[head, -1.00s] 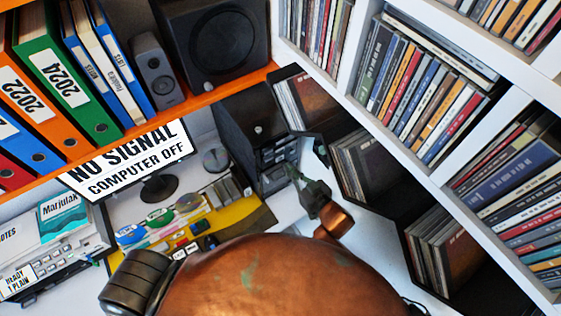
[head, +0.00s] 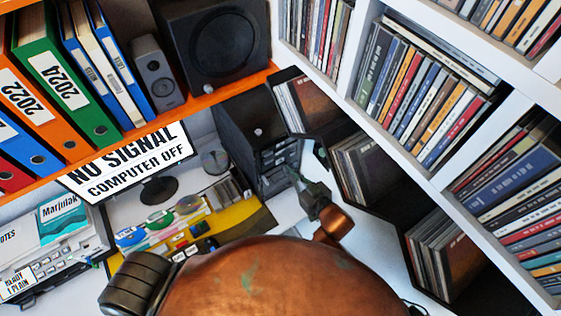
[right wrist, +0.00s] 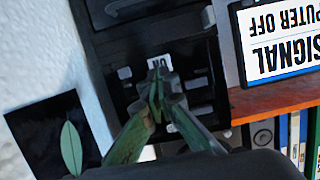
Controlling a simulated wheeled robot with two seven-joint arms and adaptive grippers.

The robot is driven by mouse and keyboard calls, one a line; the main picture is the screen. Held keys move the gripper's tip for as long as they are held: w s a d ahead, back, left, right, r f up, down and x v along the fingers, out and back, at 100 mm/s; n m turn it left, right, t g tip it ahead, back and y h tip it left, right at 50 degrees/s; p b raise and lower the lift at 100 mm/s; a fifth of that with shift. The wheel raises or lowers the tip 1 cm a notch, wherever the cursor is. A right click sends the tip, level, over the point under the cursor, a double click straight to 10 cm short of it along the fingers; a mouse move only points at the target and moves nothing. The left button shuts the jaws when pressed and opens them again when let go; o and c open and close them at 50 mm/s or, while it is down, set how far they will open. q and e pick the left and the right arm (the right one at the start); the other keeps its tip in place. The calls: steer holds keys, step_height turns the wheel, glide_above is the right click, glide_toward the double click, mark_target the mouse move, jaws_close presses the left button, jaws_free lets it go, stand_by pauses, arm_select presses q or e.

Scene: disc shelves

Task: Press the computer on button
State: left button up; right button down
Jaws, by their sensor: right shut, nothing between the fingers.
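The black computer tower (head: 250,125) stands under the orange shelf, beside the monitor (head: 130,165), which reads "NO SIGNAL COMPUTER OFF". My right gripper (head: 295,175) is at the tower's front, its green fingers together and empty. In the right wrist view, the fingertips of my right gripper (right wrist: 156,88) lie just below a small white label (right wrist: 160,62) that appears to read "ON", on the tower's dark front (right wrist: 115,45). The fingers cover part of the panel, so the button is hidden or unclear. I cannot tell whether they touch it. My left gripper is not in view.
Disc shelves (head: 440,180) stand close on the right, with black disc boxes (head: 365,170) beside my right arm. The orange shelf (head: 190,108) with binders and speakers overhangs the desk. Discs on a yellow mat (head: 240,219) lie left of my gripper.

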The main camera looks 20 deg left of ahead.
stand_by(0.4)
steer(key=shift+w+a+f, duration=0.1)
steer(key=shift+w+a, duration=0.15)
